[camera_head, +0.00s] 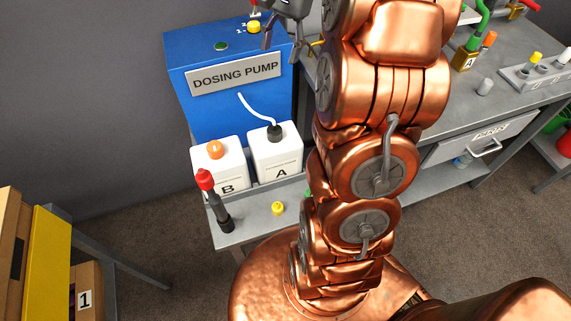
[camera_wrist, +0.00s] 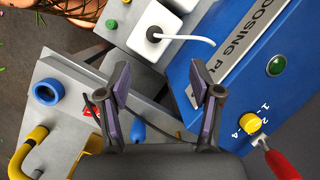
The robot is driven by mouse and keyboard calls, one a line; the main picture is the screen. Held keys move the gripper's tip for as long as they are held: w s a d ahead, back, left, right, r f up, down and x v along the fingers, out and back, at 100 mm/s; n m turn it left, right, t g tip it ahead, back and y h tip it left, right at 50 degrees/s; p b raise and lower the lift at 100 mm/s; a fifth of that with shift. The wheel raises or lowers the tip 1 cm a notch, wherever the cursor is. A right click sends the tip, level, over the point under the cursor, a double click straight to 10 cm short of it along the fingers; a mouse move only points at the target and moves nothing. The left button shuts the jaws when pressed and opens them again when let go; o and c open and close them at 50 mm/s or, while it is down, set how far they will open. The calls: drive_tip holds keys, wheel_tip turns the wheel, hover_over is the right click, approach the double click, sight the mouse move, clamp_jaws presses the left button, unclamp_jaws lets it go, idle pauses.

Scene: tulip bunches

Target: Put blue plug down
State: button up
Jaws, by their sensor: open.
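My gripper (camera_head: 284,42) is at the top of the head view, by the right upper edge of the blue dosing pump (camera_head: 183,100). In the wrist view, my gripper (camera_wrist: 160,88) has its two fingers wide apart with nothing between the tips. A small blue piece (camera_wrist: 138,131) shows low between the fingers, partly hidden; I cannot tell if it is the plug. A blue ring-shaped piece with a dark hole (camera_wrist: 47,91) sits on the grey bench at left.
White bottles A (camera_head: 275,156) and B (camera_head: 219,172) stand before the pump; a white hose rises from A. A red-topped black tool (camera_head: 214,201) and a yellow piece (camera_head: 277,209) are on the low shelf. The bench (camera_head: 425,125) lies right, behind my arm.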

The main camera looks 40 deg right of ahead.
drive_tip(key=s+a+n, duration=0.4)
drive_tip(key=s+a, duration=0.1)
drive_tip(key=a, duration=0.4)
drive_tip(key=s+a+f+n+h, duration=0.1)
drive_tip(key=s+a+f+n, duration=0.1)
drive_tip(key=s, duration=0.4)
drive_tip(key=s+a+f+n+g+h, duration=0.1)
drive_tip(key=s+a+f+n, duration=0.2)
drive_tip(key=s, duration=0.4)
drive_tip(key=s+a+f+n+h, duration=0.1)
drive_tip(key=s+a+f+n, duration=0.2)
drive_tip(key=s+n, duration=0.2)
drive_tip(key=shift+s+a+f+g+h, duration=0.15)
drive_tip(key=shift+s+a+g+h, duration=0.2)
drive_tip(key=shift+s, duration=0.8)
drive_tip(key=shift+r+p, duration=0.9)
drive_tip(key=shift+w, duration=0.1)
